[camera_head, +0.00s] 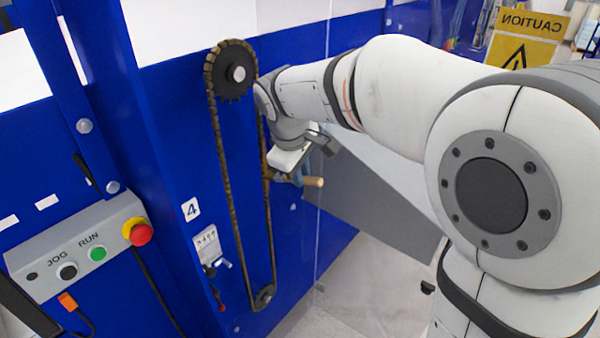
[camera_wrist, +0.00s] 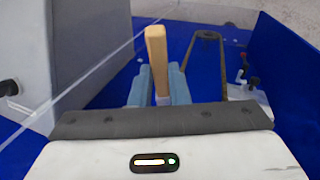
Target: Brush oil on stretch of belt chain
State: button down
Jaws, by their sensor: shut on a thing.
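The belt chain (camera_head: 226,165) is a long brown loop on the blue panel, running from a large dark sprocket (camera_head: 231,72) at the top to a small sprocket (camera_head: 264,297) at the bottom. My gripper (camera_head: 287,179) is at the right strand, about mid-height. It is shut on a brush, whose wooden handle (camera_head: 314,182) points right, away from the chain. The brush head is at the right strand; contact cannot be told. In the wrist view, the handle (camera_wrist: 156,48) stands between my blue fingers (camera_wrist: 159,86), and part of the chain (camera_wrist: 221,70) shows to the right.
A grey control box (camera_head: 85,250) with JOG and RUN buttons and a red stop button (camera_head: 141,234) is at the left. A small fitting (camera_head: 209,246) sits left of the lower chain. A clear panel edge and grey sheet (camera_head: 370,200) lie right of my gripper.

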notch_tip(320, 180, up, 10)
jog(key=p, duration=0.7)
jog(key=shift+p, duration=0.3)
dwell(0.9)
jog(key=s+d+b, duration=0.1)
jog(key=s+d, duration=0.2)
jog(key=d, duration=0.1)
jog(key=shift+s+d+b, duration=0.3)
jog(key=shift+s+d, duration=0.1)
dwell(0.3)
jog(key=shift+s+d, duration=0.9)
jog(key=shift+d, duration=0.25)
